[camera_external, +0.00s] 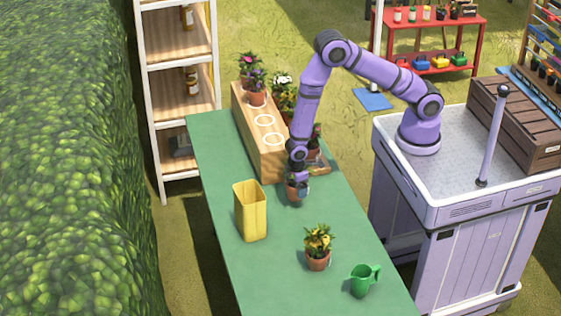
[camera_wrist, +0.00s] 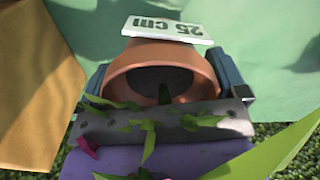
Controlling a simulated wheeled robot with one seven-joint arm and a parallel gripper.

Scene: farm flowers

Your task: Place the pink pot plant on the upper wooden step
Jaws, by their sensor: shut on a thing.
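My gripper (camera_external: 298,190) is shut on a terracotta pot (camera_wrist: 125,68) near the front end of the wooden step stand. In the wrist view its fingers (camera_wrist: 164,85) sit on both sides of the pot, below a white "25 cm" label. Green leaves and a magenta petal (camera_wrist: 86,148) show by the pot; most of the plant is hidden. I cannot tell whether the pot touches the table. The upper wooden step (camera_external: 247,112) has white ring marks, with a potted purple-flowered plant (camera_external: 256,85) near its far end and empty rings nearer me.
A yellow container (camera_external: 250,211) stands left of my gripper on the green table (camera_external: 275,275). A yellow-flowered plant (camera_external: 318,247) and green jug (camera_external: 363,281) stand at the front. Several more pots crowd the right side of the step stand, partly behind my arm.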

